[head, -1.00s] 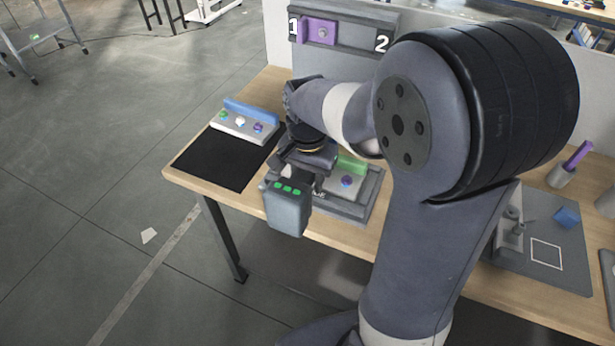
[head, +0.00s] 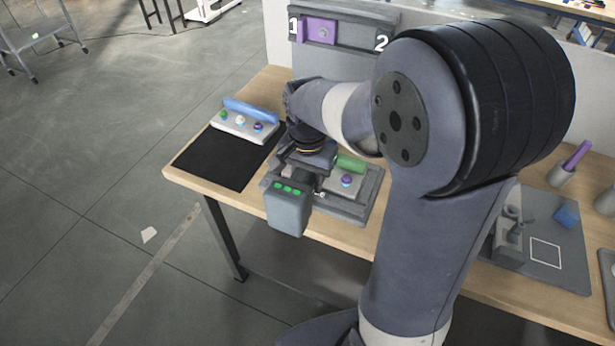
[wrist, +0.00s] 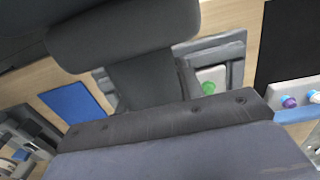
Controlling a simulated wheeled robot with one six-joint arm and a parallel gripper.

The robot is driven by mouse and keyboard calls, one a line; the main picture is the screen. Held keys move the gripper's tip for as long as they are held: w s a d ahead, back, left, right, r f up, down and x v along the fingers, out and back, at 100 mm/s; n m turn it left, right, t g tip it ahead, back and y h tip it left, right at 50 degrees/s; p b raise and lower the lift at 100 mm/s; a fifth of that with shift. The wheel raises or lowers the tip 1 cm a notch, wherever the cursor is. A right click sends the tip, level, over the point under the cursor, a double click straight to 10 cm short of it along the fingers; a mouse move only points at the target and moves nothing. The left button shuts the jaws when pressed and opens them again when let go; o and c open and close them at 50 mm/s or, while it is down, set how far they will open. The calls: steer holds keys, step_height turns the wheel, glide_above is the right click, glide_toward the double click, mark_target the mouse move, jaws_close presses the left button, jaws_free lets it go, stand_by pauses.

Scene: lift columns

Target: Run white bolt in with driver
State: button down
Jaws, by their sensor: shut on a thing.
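My gripper (head: 313,160) is shut on a dark grey driver (head: 288,208), whose block end with several green lights faces the head camera. The driver's body (wrist: 180,150) also fills much of the wrist view. It is held over the left side of a grey fixture (head: 362,208) on the bench. On the fixture is a light grey block with a purple-topped bolt (head: 347,181) and a green cylindrical part (head: 350,163). A white-topped piece (head: 240,121) stands in the rack between a green and a purple one. The driver's tip and any bolt under it are hidden.
The pale rack (head: 245,133) with a blue back stands behind a black mat (head: 222,160) at bench left. A panel (head: 352,35) marked 1 and 2 rises behind. A grey board (head: 545,262) with a blue block lies right. My arm covers the middle.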

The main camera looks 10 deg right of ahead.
steer(key=shift+r, duration=0.1)
steer(key=shift+r+p, duration=2.15)
steer(key=shift+r, duration=0.3)
